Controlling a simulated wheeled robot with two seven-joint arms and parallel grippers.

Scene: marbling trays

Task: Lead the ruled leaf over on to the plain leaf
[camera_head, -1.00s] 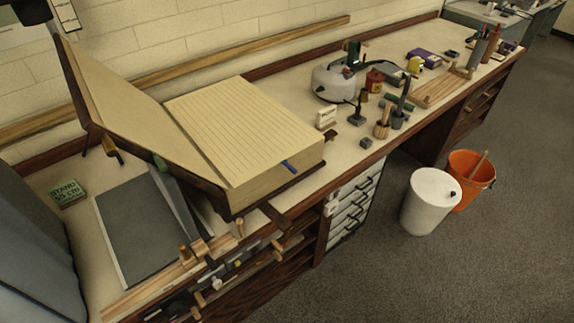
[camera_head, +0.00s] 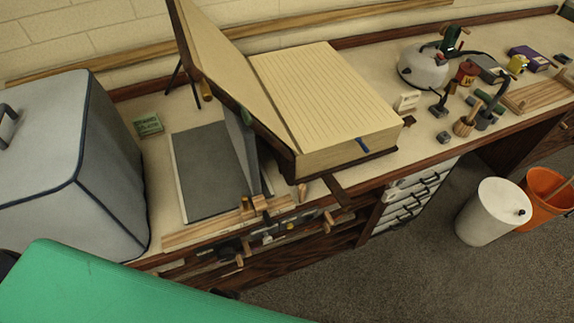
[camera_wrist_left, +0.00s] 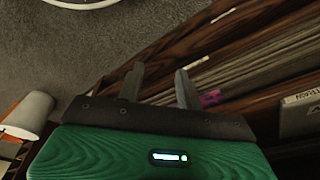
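A large thick book lies open on the bench in the head view. Its ruled leaf (camera_head: 325,95) lies flat on top of the page block at the right. The plain leaf (camera_head: 222,65) is on the left side, which is tilted steeply up on a support. A blue tab (camera_head: 362,145) shows at the block's front edge. My left gripper (camera_wrist_left: 158,85) shows in the left wrist view with its two fingers apart and nothing between them. It is away from the book, which that view does not show. My right gripper is not in view.
A grey covered box (camera_head: 70,165) stands left of the book. A dark grey board (camera_head: 205,170) lies beneath the raised side. A kettle (camera_head: 425,65) and small tools stand to the right. A white bin (camera_head: 490,212) and an orange bucket (camera_head: 545,195) stand on the floor.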

